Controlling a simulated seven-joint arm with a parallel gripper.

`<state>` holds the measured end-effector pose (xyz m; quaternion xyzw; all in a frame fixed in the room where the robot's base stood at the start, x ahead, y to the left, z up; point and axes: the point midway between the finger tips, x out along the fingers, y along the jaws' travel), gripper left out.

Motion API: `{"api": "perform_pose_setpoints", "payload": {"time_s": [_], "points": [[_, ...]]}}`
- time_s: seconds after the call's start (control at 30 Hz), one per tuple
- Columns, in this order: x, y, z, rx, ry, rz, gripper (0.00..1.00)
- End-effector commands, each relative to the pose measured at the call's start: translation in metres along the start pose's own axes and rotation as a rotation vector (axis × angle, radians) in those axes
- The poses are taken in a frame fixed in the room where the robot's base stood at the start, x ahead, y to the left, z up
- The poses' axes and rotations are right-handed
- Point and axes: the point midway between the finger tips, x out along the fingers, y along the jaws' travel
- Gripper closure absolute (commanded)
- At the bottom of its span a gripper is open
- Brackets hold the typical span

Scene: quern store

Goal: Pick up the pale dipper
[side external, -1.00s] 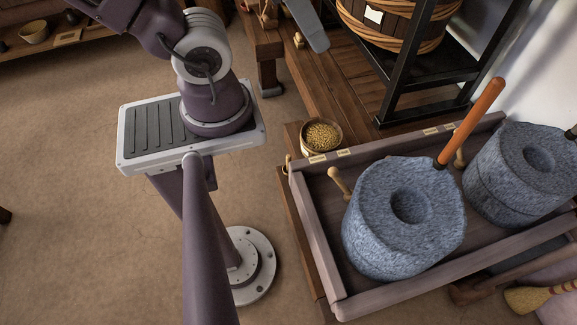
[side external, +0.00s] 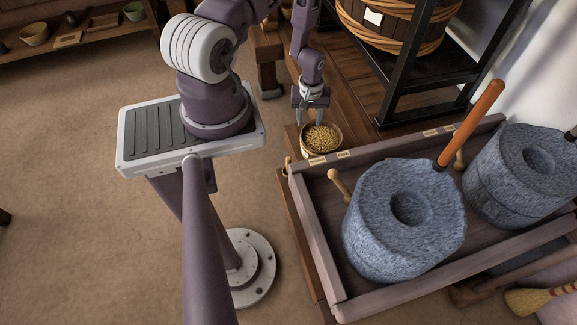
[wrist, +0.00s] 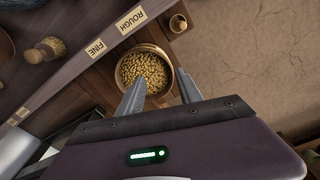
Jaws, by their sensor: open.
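I cannot pick out the pale dipper for sure in either view. My gripper (side external: 311,119) is open and empty, pointing down just behind and above a round wooden bowl of grain (side external: 321,138). In the wrist view my two fingers (wrist: 160,78) stand apart. The left fingertip overlaps the lower edge of the grain bowl (wrist: 144,71), and the right one is beside the bowl. Whether the fingers touch the bowl I cannot tell. My arm hides part of the bench behind it.
A wooden tray (side external: 318,240) holds a stone quern (side external: 400,220) with an orange handle (side external: 470,123) and a second quern (side external: 520,175). A black rack (side external: 430,75) with a banded tub (side external: 390,28) stands behind. A labelled rail (wrist: 85,63) runs beside the grain bowl.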

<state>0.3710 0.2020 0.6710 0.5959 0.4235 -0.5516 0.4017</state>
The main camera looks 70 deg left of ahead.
Motion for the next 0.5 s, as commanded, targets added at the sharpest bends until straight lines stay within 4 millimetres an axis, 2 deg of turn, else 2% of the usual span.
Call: {"api": "perform_pose_setpoints", "payload": {"time_s": [0.03,0.13,0.27,0.5], "points": [[0.031,-0.021,0.018,-0.051,-0.029,-0.013,0.57],[0.07,-0.047,0.045,-0.128,-0.055,-0.02,0.57],[0.091,-0.06,0.062,-0.17,-0.067,-0.021,0.57],[0.127,-0.064,0.062,-0.172,-0.067,-0.022,0.57]]}}
